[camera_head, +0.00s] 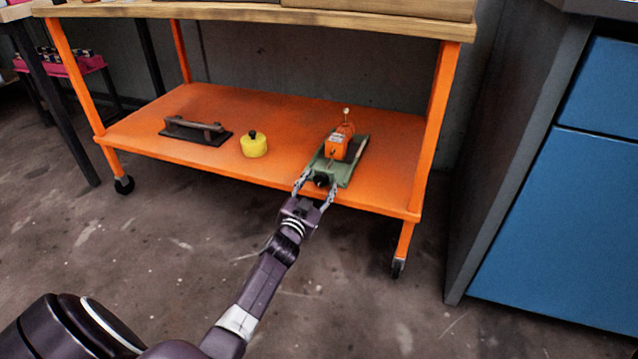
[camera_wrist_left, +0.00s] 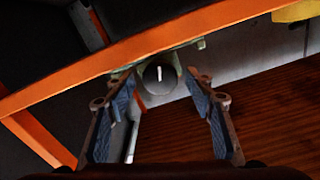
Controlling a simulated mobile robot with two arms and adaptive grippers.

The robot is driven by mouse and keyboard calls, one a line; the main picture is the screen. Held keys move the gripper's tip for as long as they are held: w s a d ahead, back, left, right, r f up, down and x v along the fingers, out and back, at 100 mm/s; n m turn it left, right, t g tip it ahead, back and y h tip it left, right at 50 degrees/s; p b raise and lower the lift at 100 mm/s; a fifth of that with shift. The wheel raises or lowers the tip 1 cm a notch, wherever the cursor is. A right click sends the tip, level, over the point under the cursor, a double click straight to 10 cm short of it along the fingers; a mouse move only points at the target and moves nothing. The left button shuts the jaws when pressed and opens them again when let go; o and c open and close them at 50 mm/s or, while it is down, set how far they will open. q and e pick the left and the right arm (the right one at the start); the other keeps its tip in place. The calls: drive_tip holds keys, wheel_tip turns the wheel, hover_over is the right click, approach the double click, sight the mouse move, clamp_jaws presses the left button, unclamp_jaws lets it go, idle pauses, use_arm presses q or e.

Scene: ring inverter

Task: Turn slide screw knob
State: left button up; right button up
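The slide screw device is a green base (camera_head: 343,172) with an orange block (camera_head: 336,146) on it, on the lower orange shelf near its front right. Its dark round knob (camera_head: 321,181) faces the front edge. In the left wrist view the knob (camera_wrist_left: 159,77) shows a white upright mark. My left gripper (camera_head: 315,188) is open, its two fingers on either side of the knob. In the wrist view the left gripper (camera_wrist_left: 160,105) has clear gaps between both fingers and the knob. My right gripper is not in view.
The orange shelf (camera_head: 275,115) also holds a yellow round object (camera_head: 254,145) and a dark block with a handle (camera_head: 196,130). A wooden top (camera_head: 250,12) hangs above the shelf. A blue cabinet (camera_head: 560,220) stands at right. The floor in front is clear.

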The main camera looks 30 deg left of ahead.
use_arm(q)
drive_tip(key=v, duration=1.2)
drive_tip(key=shift+d+r, duration=0.1)
drive_tip(key=shift+r, duration=0.05)
idle(0.3)
